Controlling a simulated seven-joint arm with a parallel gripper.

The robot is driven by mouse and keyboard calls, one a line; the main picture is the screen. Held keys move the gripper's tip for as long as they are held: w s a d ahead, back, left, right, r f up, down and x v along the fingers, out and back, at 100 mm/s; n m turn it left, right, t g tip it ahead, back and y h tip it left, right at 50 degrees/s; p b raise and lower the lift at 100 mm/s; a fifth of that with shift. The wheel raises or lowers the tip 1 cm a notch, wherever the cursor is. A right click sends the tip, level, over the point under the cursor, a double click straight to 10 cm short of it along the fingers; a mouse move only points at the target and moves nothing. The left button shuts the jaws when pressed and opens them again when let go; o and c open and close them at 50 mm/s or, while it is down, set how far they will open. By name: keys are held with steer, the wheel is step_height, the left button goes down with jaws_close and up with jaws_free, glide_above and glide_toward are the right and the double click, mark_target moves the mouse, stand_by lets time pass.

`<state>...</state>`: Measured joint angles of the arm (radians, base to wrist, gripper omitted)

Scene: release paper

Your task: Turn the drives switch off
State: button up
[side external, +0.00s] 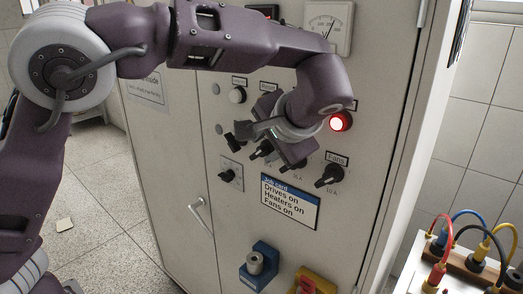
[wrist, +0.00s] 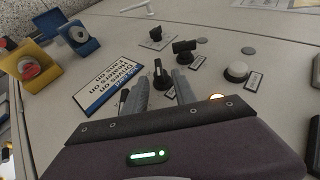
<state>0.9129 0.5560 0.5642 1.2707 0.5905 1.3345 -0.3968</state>
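My gripper (wrist: 160,80) is open, with its fingers apart on either side of a black rotary switch (wrist: 158,72) on the cabinet front. I cannot tell whether they touch it. In the side view my gripper (side external: 272,143) partly hides this switch (side external: 262,149). Another black switch (wrist: 184,48) stands beside it, outside the fingers, and shows at the left of my gripper in the side view (side external: 241,133). The labels of these two are hidden or unreadable, so I cannot tell which is drives. The fans switch (side external: 329,174) is at the right, tilted.
A job card (side external: 290,201) reads drives, heaters and fans on. A lit red lamp (side external: 340,121) and a white button (side external: 237,95) sit near my gripper. A smaller plated switch (side external: 230,175), a blue box (side external: 259,266) and a yellow box (side external: 314,281) are lower.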

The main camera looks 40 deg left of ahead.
mark_target(262, 149)
steer(key=x, duration=0.3)
steer(key=shift+w+a+f, duration=0.15)
steer(key=shift+a+f, duration=0.1)
steer(key=shift+a, duration=0.05)
steer(key=shift+c, duration=0.2)
jaws_close()
